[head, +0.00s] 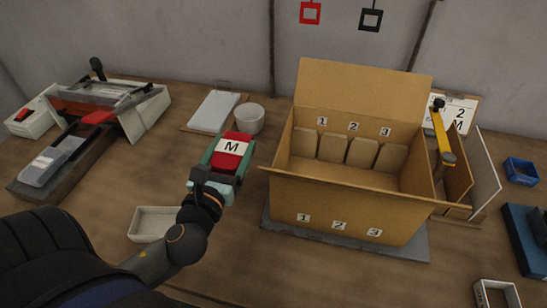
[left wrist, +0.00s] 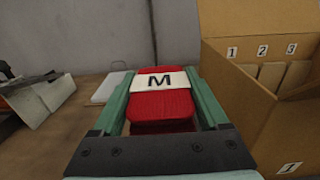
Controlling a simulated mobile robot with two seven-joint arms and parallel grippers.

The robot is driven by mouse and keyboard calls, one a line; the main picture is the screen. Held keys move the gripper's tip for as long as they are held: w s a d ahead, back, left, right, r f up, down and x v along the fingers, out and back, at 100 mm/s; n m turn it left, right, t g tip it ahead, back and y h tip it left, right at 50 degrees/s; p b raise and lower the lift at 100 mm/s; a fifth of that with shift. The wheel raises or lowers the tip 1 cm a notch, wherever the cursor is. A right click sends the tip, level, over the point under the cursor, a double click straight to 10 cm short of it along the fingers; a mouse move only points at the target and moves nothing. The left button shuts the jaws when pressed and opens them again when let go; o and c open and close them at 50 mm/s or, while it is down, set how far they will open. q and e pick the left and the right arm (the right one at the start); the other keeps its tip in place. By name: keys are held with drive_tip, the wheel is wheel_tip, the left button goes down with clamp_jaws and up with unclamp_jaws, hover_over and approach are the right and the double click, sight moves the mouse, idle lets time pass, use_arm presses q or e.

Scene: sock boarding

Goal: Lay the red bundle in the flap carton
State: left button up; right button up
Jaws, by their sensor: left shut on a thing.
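The red bundle (head: 229,160) has a white band marked M. My left gripper (head: 226,158) is shut on it, with a green finger on each side, and holds it above the table to the left of the carton. The bundle (left wrist: 160,102) also shows between the fingers in the left wrist view. The open flap carton (head: 340,200) stands on a grey base, its back flap raised. Its back and front walls carry labels 1, 2 and 3. Several brown dividers or packs stand along the inside back wall; most of the carton's floor is hidden by the front wall. My right gripper is not in view.
A grey and red press-like device (head: 110,105) stands at left. A yellow-handled tool (head: 442,130) stands right of the carton.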

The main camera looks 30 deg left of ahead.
use_arm(q)
drive_tip(key=w+f+b, duration=0.1)
drive_tip(key=w+f, duration=0.2)
drive_tip(key=w+a+f+b, duration=0.1)
drive_tip(key=w+f, duration=0.1)
drive_tip(key=w, duration=0.2)
drive_tip(key=w+a+f+b, duration=0.1)
drive_tip(key=w+f, duration=0.2)
drive_tip(key=shift+w+a+f, duration=0.15)
drive_tip(key=shift+w+f, duration=0.15)
drive_tip(key=shift+w, duration=0.05)
wheel_tip(320, 180, down, 3)
drive_tip(key=shift+r+b, duration=0.15)
drive_tip(key=shift+b, duration=0.5)
drive_tip(key=shift+f, duration=0.3)
drive_tip(key=shift+r, duration=0.1)
drive_tip(key=o, duration=1.2)
drive_tip(key=shift+o, duration=0.8)
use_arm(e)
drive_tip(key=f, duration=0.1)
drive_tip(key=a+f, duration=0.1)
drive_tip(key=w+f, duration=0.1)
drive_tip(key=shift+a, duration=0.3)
